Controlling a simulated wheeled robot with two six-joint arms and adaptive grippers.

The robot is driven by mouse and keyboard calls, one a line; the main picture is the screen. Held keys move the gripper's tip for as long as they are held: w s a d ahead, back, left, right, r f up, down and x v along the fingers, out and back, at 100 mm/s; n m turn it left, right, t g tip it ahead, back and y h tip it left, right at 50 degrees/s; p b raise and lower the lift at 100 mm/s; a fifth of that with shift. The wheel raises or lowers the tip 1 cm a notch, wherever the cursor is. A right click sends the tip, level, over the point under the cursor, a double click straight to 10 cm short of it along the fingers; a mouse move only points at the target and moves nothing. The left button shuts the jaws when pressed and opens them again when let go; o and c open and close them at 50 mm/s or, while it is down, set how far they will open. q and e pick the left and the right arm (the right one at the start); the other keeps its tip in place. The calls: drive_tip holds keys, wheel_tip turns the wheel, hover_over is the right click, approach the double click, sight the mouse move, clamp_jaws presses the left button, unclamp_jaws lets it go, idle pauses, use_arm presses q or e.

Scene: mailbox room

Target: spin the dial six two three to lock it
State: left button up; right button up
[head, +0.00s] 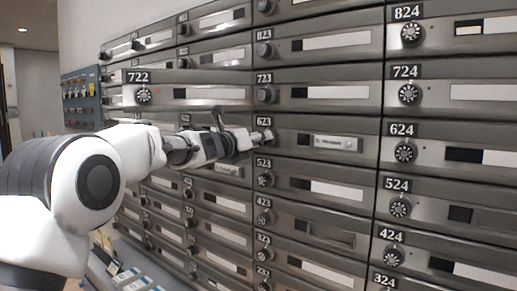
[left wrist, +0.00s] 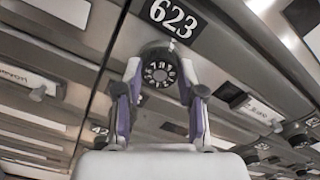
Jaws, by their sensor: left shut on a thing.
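The mailbox door marked 623 (head: 300,141) is in the middle of the wall of boxes in the head view, closed, with a name label on it. Its dark round dial (left wrist: 158,70) with white numerals sits below the 623 plate (left wrist: 172,17) in the left wrist view. My left gripper (head: 262,137) reaches in from the left and is shut on this dial. In the left wrist view its two fingers (left wrist: 159,82) stand one on each side of the dial. The fingertips partly cover the dial in the head view. My right gripper is not in view.
Dials 723 (head: 265,95) and 523 (head: 265,179) sit close above and below. Door 722 (head: 190,92) appears to stand out from the wall above my left forearm. A blue panel (head: 82,97) hangs at the far left.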

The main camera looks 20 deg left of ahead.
use_arm(q)
drive_tip(key=shift+f+m+b, duration=0.15)
drive_tip(key=shift+m+b, duration=0.7)
drive_tip(key=shift+m, duration=0.85)
drive_tip(key=o, duration=1.1)
drive_tip(key=shift+o, duration=0.2)
drive_tip(key=v, duration=1.2)
drive_tip(key=shift+w, duration=0.1)
